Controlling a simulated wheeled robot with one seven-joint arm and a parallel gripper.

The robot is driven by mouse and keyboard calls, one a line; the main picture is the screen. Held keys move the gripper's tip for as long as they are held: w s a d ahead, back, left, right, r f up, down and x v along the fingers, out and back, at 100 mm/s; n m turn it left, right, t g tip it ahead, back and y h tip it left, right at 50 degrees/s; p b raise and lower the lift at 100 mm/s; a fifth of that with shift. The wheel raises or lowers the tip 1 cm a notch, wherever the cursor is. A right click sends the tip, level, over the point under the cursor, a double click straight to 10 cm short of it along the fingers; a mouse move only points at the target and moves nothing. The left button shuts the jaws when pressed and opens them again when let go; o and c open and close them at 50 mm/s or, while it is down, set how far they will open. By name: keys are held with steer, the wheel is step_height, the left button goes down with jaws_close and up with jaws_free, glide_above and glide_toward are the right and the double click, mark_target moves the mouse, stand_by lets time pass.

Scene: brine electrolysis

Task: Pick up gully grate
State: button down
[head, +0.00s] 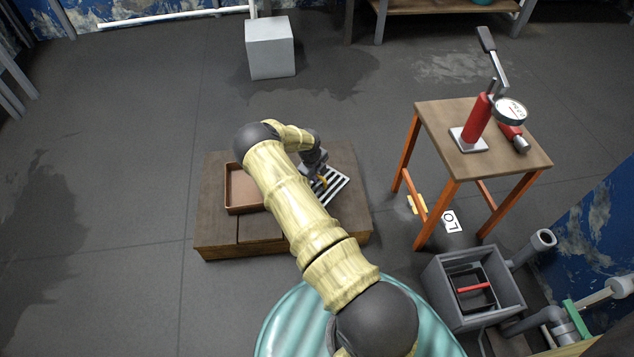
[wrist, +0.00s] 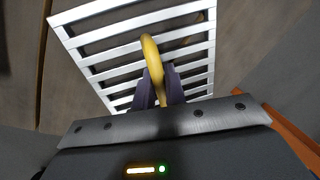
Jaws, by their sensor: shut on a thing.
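The gully grate (head: 330,186) is a pale metal grid of parallel bars with a yellow loop handle. In the head view it is at the right part of a low wooden platform (head: 222,243), partly hidden by my arm. In the wrist view the grate (wrist: 88,35) fills the upper middle. My gripper (wrist: 158,88) has its dark fingers closed on the yellow handle (wrist: 151,55), which stands up between them. In the head view my gripper (head: 318,176) is over the grate. I cannot tell whether the grate touches the platform.
A shallow brown tray (head: 232,190) sits on the platform left of my arm. To the right stands an orange-legged table (head: 440,125) with a red hand pump (head: 476,120) and gauge. A grey open box (head: 437,285) with pipes is at lower right. The floor at left is clear.

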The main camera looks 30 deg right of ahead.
steer(key=shift+d, duration=0.1)
steer(key=shift+w+r, duration=0.2)
steer(key=shift+r, duration=0.2)
steer(key=r+p, duration=0.1)
steer(key=r, duration=0.1)
steer(key=r+p, duration=0.2)
steer(key=r, duration=0.1)
steer(key=r+p, duration=0.2)
steer(key=r, duration=0.1)
steer(key=shift+s+a+r, duration=0.15)
steer(key=shift+a+r, duration=0.05)
steer(key=shift+a, duration=0.1)
steer(key=shift+d+r, duration=0.15)
steer(key=shift+r, duration=0.3)
steer(key=shift+d, duration=0.1)
